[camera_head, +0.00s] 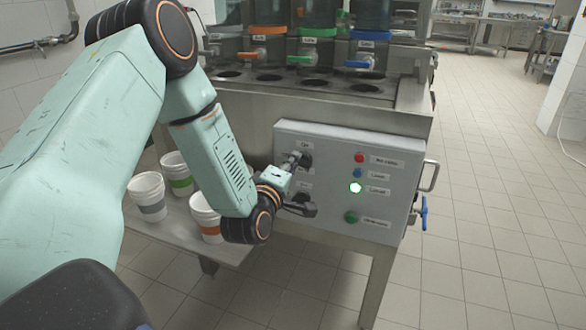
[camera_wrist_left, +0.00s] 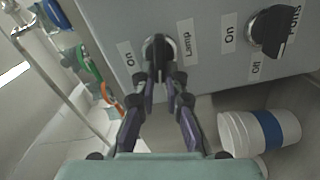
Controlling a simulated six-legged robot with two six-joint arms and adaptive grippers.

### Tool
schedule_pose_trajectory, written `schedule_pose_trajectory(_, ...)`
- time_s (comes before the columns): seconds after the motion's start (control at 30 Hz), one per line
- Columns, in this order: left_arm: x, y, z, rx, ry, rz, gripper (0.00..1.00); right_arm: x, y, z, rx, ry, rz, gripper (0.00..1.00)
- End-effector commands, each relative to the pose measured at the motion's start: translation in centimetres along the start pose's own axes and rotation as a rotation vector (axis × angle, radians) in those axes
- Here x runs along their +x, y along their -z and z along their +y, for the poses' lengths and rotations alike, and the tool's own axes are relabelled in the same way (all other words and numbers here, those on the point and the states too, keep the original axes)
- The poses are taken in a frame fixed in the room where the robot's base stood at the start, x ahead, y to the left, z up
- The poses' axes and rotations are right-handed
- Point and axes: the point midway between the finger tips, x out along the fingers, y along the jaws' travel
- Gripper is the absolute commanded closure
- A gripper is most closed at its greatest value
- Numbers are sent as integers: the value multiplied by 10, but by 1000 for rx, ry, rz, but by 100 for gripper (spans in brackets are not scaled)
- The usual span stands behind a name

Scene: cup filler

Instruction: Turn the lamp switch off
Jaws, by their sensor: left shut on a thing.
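The grey control box (camera_head: 343,205) carries the lamp switch, a round black knob (camera_wrist_left: 158,46) with "On" on its left and "Lamp" on its right in the left wrist view. My left gripper (camera_wrist_left: 160,82) is shut on this knob, its fingertips around the lower part of the knob's grip. In the head view my left gripper (camera_head: 292,163) reaches the box's left side and partly hides the knob. A second black knob, the pump switch (camera_wrist_left: 272,30), is to the right in the wrist view, free of the gripper. My right gripper is not seen.
White cups with coloured bands (camera_head: 148,196) stand on a low shelf to the left. Dispensers with coloured taps (camera_head: 315,60) stand behind. Floor at right is clear.

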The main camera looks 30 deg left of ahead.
Motion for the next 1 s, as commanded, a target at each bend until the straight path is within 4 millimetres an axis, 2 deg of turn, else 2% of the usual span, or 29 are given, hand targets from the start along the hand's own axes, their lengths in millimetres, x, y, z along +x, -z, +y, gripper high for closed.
schedule_pose_trajectory(0.1, 0, 1, -4, -82, 1, 4, 100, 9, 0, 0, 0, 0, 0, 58)
schedule_pose_trajectory(0.4, 0, 1, -5, -216, 1, 5, 100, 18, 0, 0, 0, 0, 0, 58)
schedule_pose_trajectory(1.0, 0, 0, -6, -259, 4, 4, 100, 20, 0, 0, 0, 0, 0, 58)
